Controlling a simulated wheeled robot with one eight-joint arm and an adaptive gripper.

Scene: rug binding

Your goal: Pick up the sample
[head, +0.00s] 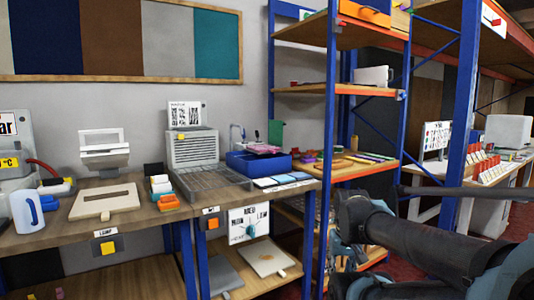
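I cannot tell for certain which thing is the sample. A row of small flat blue and white pieces (283,179) lies at the right front of the workbench (60,232). On the shelf below lie a grey flat square (222,274) and a cream flat square with an orange spot (268,259). Large fabric-like panels in grey, blue, brown, white and teal (217,46) hang in a wooden frame on the wall. My dark arm crosses the lower right, in front of the shelving. My gripper cannot be made out, and nothing held is visible.
A blue bin (257,165) and a grey machine with a wire tray (196,150) stand on the bench. A blue-post rack (330,130) rises at right, over red floor.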

